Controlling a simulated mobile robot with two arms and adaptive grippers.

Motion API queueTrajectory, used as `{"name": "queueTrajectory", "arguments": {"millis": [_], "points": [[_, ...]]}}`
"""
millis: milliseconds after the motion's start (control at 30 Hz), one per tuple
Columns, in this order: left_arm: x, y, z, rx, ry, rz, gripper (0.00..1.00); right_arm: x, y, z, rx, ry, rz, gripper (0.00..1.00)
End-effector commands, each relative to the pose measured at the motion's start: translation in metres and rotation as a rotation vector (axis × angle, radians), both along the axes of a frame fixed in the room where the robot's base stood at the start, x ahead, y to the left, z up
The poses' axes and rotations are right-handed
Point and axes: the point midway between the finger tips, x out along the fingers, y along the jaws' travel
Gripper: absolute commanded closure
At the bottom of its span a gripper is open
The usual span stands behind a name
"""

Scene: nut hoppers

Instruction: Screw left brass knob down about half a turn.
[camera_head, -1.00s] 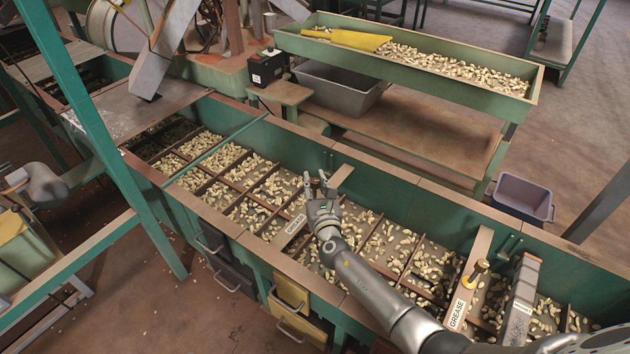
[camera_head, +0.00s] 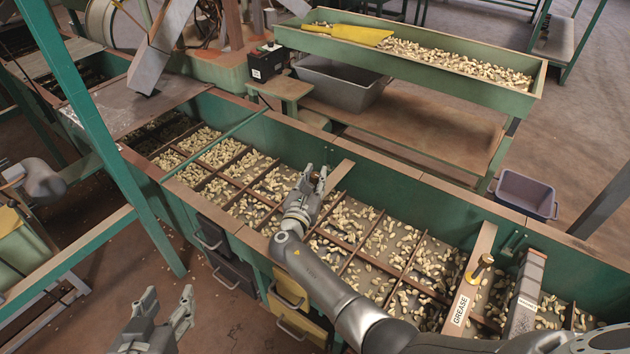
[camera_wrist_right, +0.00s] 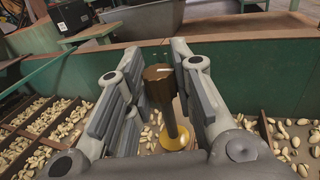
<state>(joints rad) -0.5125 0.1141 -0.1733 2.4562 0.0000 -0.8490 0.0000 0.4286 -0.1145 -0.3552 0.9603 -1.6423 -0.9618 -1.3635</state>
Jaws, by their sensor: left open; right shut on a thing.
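The left brass knob (camera_wrist_right: 159,78) has a dark knurled head with a pale line on top, a brass stem and a yellow flange. In the right wrist view it stands upright between the fingers of my right gripper (camera_wrist_right: 165,90). In the head view my right gripper (camera_head: 315,180), shut on the knob, hides it, above a wooden crosspiece (camera_head: 341,173). My left gripper (camera_head: 168,312) is open and empty at the lower left, outside the trough, away from the knob. A second brass knob (camera_head: 482,266) stands on the crosspiece labelled GREASE (camera_head: 460,308).
The green trough (camera_head: 390,195) holds nuts in divided compartments. A metal block (camera_head: 527,292) stands right of the second knob. Behind are a nut tray (camera_head: 440,85) with a yellow scoop (camera_head: 350,36), and a grey bin (camera_head: 340,88). A green post (camera_head: 110,145) rises at left.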

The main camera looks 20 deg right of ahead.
Motion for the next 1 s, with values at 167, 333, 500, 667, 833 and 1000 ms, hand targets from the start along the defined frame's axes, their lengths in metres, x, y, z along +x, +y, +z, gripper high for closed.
{"name": "queueTrajectory", "arguments": {"millis": [167,333,500,667,833,1000], "points": [[0.011,-0.005,0.016,-0.024,-0.100,-0.007,0.50,0.000,0.000,-0.001,-0.001,-0.001,-0.036,1.00],[0.015,-0.007,0.025,-0.035,-0.146,-0.010,0.50,0.000,0.000,0.000,0.000,0.000,-0.053,1.00],[0.016,-0.008,0.027,-0.037,-0.158,-0.010,0.50,0.000,0.000,0.000,0.000,0.000,-0.057,1.00],[0.016,-0.008,0.027,-0.037,-0.157,-0.010,0.50,0.000,0.000,0.000,0.000,0.000,-0.056,1.00],[0.016,-0.008,0.027,-0.037,-0.157,-0.010,0.50,0.000,0.000,0.000,0.000,0.000,-0.056,0.68],[0.016,-0.008,0.027,-0.037,-0.157,-0.010,0.50,0.000,0.000,0.000,0.000,0.000,-0.056,0.54]]}}
